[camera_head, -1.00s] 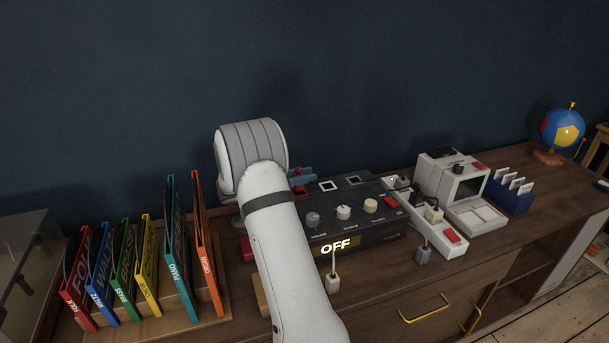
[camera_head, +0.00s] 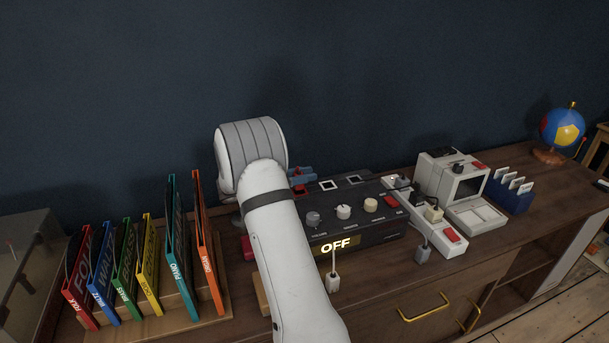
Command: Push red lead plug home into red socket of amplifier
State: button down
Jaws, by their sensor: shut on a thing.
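The amplifier (camera_head: 372,237) is a dark box with knobs, and its lit display reads OFF. A row of square sockets lies along its back top, two with pale frames, such as the white-framed socket (camera_head: 328,185). A red patch at the left end of that row is the red socket (camera_head: 299,189), partly covered by my arm. My gripper (camera_head: 302,175) shows only as a blue-grey piece just above and behind this socket; the rest is behind my arm. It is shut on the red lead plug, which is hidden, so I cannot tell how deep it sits.
Upright coloured record sleeves (camera_head: 155,265) stand in a wooden rack on the left. A white power strip (camera_head: 446,236) with plugs and a grey-white device (camera_head: 455,185) stand to the right. A small plug (camera_head: 332,283) hangs in front of the amplifier. The dark wall is behind.

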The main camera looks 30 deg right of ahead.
aim_at(305, 190)
jog(key=shift+f, duration=1.55)
dwell(0.4)
jog(key=c, duration=1.1)
grip_release()
notch_tip(305, 190, up, 10)
jog(key=shift+p, duration=0.6)
jog(key=shift+s, duration=0.15)
